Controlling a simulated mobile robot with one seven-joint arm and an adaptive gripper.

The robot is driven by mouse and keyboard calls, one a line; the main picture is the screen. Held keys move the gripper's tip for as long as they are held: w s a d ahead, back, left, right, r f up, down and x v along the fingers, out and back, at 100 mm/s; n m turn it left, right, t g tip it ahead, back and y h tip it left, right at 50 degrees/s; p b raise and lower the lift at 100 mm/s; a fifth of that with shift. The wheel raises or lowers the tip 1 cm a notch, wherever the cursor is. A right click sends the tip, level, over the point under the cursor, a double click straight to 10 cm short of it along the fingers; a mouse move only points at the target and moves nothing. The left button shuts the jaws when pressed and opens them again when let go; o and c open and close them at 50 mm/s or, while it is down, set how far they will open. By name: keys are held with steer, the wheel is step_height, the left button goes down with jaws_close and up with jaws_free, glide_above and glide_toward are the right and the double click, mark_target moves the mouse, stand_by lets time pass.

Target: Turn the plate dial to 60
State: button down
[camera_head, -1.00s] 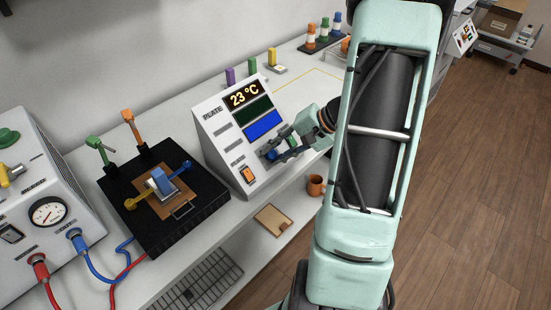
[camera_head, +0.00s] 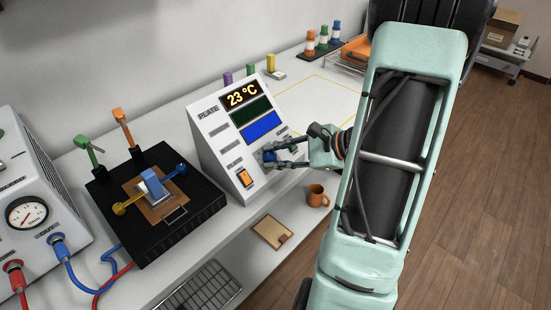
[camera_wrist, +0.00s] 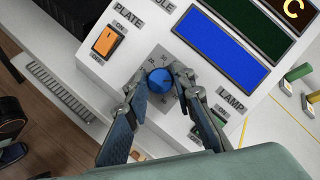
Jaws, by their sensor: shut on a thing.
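The plate dial is a round blue knob (camera_wrist: 160,80) on the sloped white control panel (camera_head: 218,143), in a grey square with number marks. The fingers hide some of the marks, and the rest are too small to read surely. My gripper (camera_wrist: 158,84) has its two fingers closed around the knob, one on each side. In the head view my gripper (camera_head: 272,157) reaches the panel from the right, and the knob is mostly hidden. The display (camera_head: 241,95) reads 23 °C.
An orange PLATE switch (camera_wrist: 106,40) sits left of the knob, and a LAMP switch lies right, behind a finger. A black plate unit (camera_head: 110,215) stands left of the panel. An orange mug (camera_head: 317,195) is on the shelf below.

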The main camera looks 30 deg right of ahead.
steer(key=m+t, duration=0.1)
steer(key=m, duration=0.2)
steer(key=shift+s+m+h+b, duration=0.1)
steer(key=shift+m+h+b, duration=0.2)
steer(key=shift+m+b, duration=0.1)
steer(key=shift+m+t, duration=0.3)
steer(key=c, duration=1.7)
jaws_free()
steer(key=shift+o, duration=0.2)
steer(key=v, duration=1.2)
